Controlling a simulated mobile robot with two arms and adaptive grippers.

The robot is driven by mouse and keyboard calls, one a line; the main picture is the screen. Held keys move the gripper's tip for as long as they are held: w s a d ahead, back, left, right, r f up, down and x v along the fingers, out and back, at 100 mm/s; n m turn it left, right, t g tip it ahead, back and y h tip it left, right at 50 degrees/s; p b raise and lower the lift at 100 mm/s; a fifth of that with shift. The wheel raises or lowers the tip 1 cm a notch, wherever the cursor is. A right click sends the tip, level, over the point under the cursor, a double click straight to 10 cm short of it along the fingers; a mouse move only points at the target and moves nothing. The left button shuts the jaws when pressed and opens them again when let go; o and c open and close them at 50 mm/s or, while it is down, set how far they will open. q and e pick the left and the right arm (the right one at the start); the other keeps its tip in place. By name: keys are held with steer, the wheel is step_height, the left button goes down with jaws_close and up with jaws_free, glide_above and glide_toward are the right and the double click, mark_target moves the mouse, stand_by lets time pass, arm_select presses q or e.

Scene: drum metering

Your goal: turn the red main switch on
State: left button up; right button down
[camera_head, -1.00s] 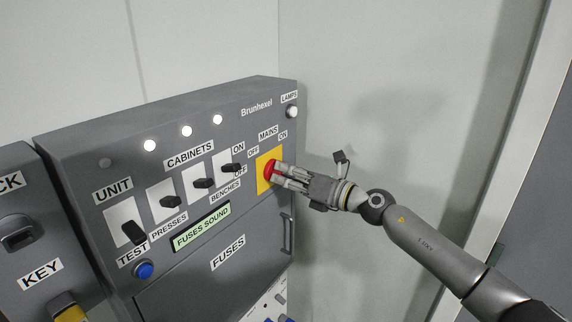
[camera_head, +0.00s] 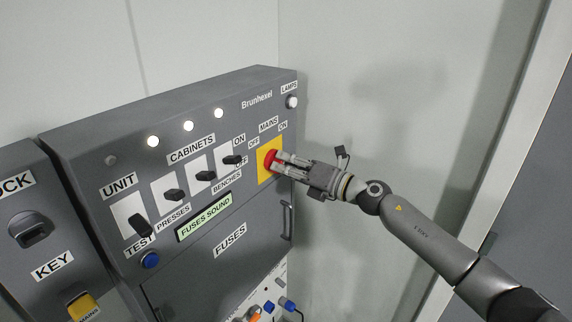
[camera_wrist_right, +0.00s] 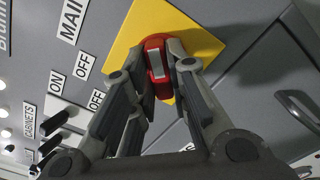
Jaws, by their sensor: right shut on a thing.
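The red main switch (camera_head: 271,158) sits on a yellow plate (camera_head: 263,178) at the right end of the grey panel, under the MAINS, OFF and ON labels. In the right wrist view the red handle (camera_wrist_right: 157,66) has a pale bar along its face and stands in front of the yellow plate (camera_wrist_right: 190,38). My right gripper (camera_head: 281,161) is shut on the handle, one finger on each side of it. The fingers hide part of the handle in the head view. I cannot tell for sure which label the handle points to. My left gripper is not in view.
To the left are several black cabinet switches (camera_head: 204,176), a blue TEST button (camera_head: 150,260) and a lit FUSES SOUND display (camera_head: 204,217). Three white lamps (camera_head: 188,126) glow above. A FUSES door handle (camera_head: 287,221) is below my gripper. Blue plugs (camera_head: 287,303) show lower down.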

steer(key=c, duration=1.4)
jaws_free()
steer(key=shift+d, duration=0.15)
steer(key=v, duration=1.2)
steer(key=shift+f, duration=0.15)
